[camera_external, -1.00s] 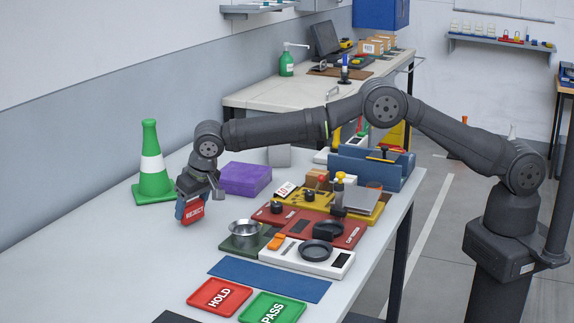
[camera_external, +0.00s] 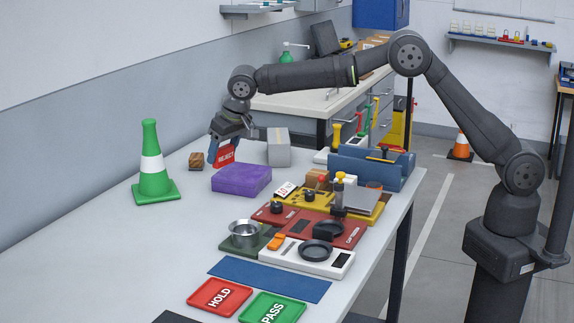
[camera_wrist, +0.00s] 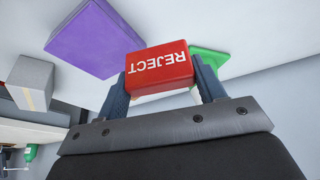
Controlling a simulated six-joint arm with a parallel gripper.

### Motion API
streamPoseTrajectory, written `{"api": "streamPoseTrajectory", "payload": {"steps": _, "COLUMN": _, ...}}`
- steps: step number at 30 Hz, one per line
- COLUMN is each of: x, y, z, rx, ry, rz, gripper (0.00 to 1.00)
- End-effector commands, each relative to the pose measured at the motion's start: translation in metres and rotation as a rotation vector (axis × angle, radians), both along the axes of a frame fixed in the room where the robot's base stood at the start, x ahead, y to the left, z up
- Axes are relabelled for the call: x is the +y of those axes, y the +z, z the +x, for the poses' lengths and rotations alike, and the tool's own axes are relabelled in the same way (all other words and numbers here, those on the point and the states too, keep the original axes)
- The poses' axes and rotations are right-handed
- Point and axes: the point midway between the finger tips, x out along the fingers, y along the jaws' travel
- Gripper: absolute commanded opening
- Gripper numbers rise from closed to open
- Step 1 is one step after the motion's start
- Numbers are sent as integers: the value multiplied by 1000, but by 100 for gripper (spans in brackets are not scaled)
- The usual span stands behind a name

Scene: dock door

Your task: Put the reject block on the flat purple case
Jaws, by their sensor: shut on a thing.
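The red reject block (camera_external: 225,155), with white lettering, is held between the two fingers of my gripper (camera_external: 222,150). In the wrist view the reject block (camera_wrist: 160,70) sits between the fingertips of my gripper (camera_wrist: 162,78). The flat purple case (camera_external: 241,180) lies on the table. In the external view the block is just behind the case's back left part and above it in the picture. In the wrist view the purple case (camera_wrist: 92,40) is left of the block, and its corner comes close to it. I cannot tell the block's height over the table.
A green cone (camera_external: 153,170) stands left of the case. A small brown block (camera_external: 196,160) lies behind it. A grey box (camera_external: 278,147) stands behind the case at right. The left tabletop is clear.

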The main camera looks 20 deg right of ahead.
Motion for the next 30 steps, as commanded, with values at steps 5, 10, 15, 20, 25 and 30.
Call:
{"api": "streamPoseTrajectory", "payload": {"steps": 5, "x": -62, "y": 18, "z": 49, "rx": 9, "ry": 49, "rz": -4, "gripper": 41}}
{"api": "streamPoseTrajectory", "payload": {"steps": 10, "x": -131, "y": 32, "z": 88, "rx": 11, "ry": 116, "rz": -2, "gripper": 41}}
{"api": "streamPoseTrajectory", "payload": {"steps": 15, "x": -182, "y": 41, "z": 109, "rx": 4, "ry": 164, "rz": 3, "gripper": 41}}
{"api": "streamPoseTrajectory", "payload": {"steps": 20, "x": -202, "y": 43, "z": 115, "rx": -2, "ry": 187, "rz": 5, "gripper": 41}}
{"api": "streamPoseTrajectory", "payload": {"steps": 25, "x": -182, "y": 27, "z": 107, "rx": -3, "ry": 197, "rz": 3, "gripper": 41}}
{"api": "streamPoseTrajectory", "payload": {"steps": 30, "x": -144, "y": 3, "z": 94, "rx": -3, "ry": 196, "rz": 4, "gripper": 41}}
